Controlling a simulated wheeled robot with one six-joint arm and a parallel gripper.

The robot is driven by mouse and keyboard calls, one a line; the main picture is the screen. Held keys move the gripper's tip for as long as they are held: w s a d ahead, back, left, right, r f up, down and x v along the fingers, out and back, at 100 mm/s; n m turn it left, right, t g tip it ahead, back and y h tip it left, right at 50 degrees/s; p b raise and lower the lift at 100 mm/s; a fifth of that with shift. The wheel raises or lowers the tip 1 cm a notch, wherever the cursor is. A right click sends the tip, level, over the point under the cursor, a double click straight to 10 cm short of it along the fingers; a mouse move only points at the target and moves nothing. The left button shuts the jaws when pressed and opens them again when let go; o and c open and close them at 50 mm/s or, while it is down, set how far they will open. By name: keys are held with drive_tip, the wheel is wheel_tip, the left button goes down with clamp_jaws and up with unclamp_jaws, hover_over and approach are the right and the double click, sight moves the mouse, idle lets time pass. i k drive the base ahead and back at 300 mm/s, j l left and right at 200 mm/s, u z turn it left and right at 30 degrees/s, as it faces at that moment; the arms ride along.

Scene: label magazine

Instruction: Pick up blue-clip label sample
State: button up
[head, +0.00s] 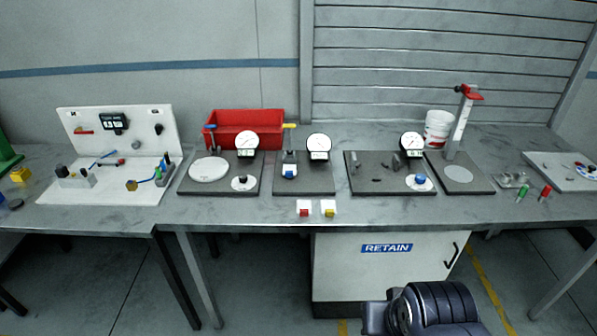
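I cannot single out the blue-clip label sample for sure. A small blue-and-white piece (289,171) sits on the middle dark plate, below a post with a yellow top; it may be the sample. Another blue piece (420,179) rests on a white disc on the dark plate to the right. Two white label samples lie at the table's front edge, one with a red clip (304,212) and one with a yellow clip (329,212). My gripper is not in view; only a dark part of my arm shows at the bottom, in front of the table.
The grey table (250,212) carries dark plates with dial gauges, a red bin (250,122), a white bucket (438,128) and a red-topped stand (461,125). A white fixture board (120,135) stands at left. A cabinet marked RETAIN (345,275) is below.

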sight(289, 168)
drive_tip(key=i+j+u, duration=0.15)
drive_tip(key=i, duration=0.3)
drive_tip(key=i+j+u, duration=0.15)
drive_tip(key=i+j, duration=0.15)
drive_tip(key=i, duration=0.2)
drive_tip(key=i+j+u, duration=0.2)
drive_tip(key=i, duration=0.3)
drive_tip(key=l, duration=0.1)
